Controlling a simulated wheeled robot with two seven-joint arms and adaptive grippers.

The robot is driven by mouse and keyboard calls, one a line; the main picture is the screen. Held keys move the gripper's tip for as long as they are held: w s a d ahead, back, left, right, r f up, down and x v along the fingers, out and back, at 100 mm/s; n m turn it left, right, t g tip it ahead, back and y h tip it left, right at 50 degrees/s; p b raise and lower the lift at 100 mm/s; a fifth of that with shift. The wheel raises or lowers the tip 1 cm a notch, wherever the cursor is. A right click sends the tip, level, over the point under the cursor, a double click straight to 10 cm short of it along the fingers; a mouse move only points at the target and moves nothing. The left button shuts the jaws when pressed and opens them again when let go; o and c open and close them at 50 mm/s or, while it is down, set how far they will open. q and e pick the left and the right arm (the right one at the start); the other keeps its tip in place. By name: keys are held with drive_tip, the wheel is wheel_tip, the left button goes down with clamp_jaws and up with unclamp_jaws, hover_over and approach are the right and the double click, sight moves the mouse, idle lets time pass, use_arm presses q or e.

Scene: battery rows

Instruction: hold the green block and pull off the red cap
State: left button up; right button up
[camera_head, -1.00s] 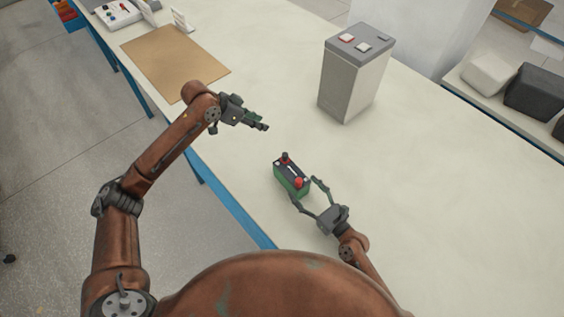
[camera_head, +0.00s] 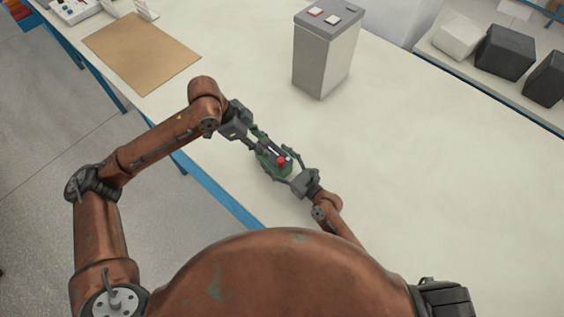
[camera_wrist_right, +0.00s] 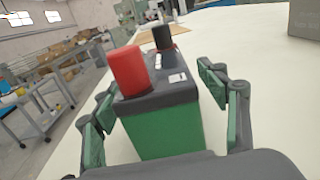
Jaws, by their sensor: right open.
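The green block (camera_wrist_right: 165,133) stands on the table with a dark top. The red cap (camera_wrist_right: 129,70) sits upright on its near end in the right wrist view and shows in the head view (camera_head: 281,160). A black cap (camera_wrist_right: 162,37) is on the far end. My right gripper (camera_wrist_right: 160,112) is open, with one finger on each side of the block and a visible gap on the right. My left gripper (camera_head: 268,147) is at the block's far end, its fingers apart; whether they touch the block is hidden.
A tall grey battery box (camera_head: 325,60) stands behind on the table (camera_head: 420,180). A brown mat (camera_head: 140,55) lies at the back left. The table to the right is clear. Dark and white blocks sit on a side shelf (camera_head: 460,70).

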drive_tip(key=shift+x, duration=1)
clamp_jaws()
idle(1.2)
